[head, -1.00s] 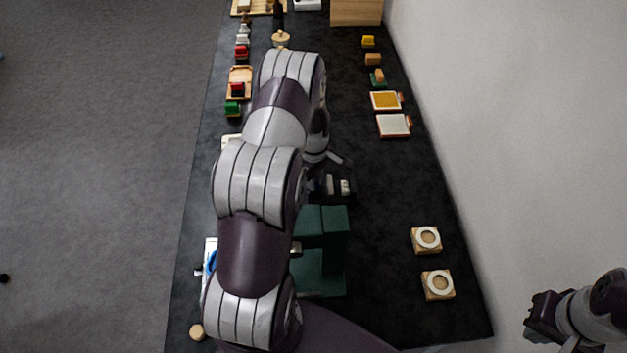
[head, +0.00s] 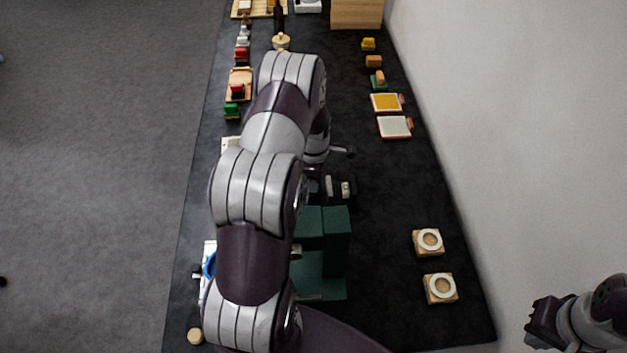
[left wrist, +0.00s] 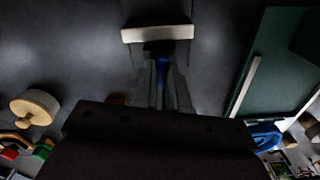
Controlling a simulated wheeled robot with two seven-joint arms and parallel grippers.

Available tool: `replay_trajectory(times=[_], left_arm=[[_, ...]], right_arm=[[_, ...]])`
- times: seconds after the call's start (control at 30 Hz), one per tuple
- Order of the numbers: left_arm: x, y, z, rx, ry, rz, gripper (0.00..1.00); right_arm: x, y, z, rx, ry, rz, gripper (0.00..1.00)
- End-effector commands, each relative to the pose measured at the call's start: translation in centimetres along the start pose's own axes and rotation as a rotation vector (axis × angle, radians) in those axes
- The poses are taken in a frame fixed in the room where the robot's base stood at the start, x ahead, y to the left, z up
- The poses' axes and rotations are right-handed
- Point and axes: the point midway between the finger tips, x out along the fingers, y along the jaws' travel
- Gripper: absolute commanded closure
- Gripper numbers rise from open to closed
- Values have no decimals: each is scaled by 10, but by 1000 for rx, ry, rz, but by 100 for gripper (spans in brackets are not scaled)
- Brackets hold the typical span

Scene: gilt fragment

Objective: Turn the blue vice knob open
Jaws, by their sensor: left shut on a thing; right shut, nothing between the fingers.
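The green vice (head: 337,258) stands on the dark table, partly hidden behind my left arm. A green body that looks like the vice also shows at the right of the left wrist view (left wrist: 268,62). My left gripper (left wrist: 163,92) is shut on a narrow blue piece (left wrist: 162,70), which looks like the blue vice knob. Its full shape is hidden between the fingers. A pale bar (left wrist: 157,34) lies just beyond the fingertips. In the head view my arm hides most of this gripper. My right gripper (head: 538,322) is shut and empty, off the table at the lower right.
Two wooden blocks with white rings (head: 428,241) sit on the right of the table. Flat trays (head: 394,127) and small coloured blocks lie farther back. The wall runs along the right. The middle right is clear.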

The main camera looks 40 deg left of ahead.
Motion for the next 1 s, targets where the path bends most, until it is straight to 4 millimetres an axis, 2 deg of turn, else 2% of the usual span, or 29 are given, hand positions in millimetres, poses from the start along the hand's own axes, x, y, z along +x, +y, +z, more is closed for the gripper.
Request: replay_trajectory(times=[0.37, 0.4, 0.43, 0.47, 0.77, 0.87, 1.0], left_arm=[[-2, 2, 1, -2, -1, 7, 100], [-2, 2, 1, -2, -1, 7, 74], [-2, 2, 0, -2, -1, 7, 65], [-2, 2, 0, -2, 0, 6, 62], [-3, 1, 0, -2, 0, 4, 62], [-16, 2, 0, -2, 0, 7, 62], [-53, 2, 1, -1, 0, 11, 62]], right_arm=[[0, 0, 0, 0, 0, 0, 100], [0, 0, 0, 0, 0, 0, 100], [0, 0, 0, 0, 0, 0, 100], [0, 0, 0, 0, 0, 0, 100], [1, 0, 0, 0, 0, 0, 100], [6, 0, 1, 0, 0, 0, 100], [15, 0, 2, 0, 0, 0, 100]])
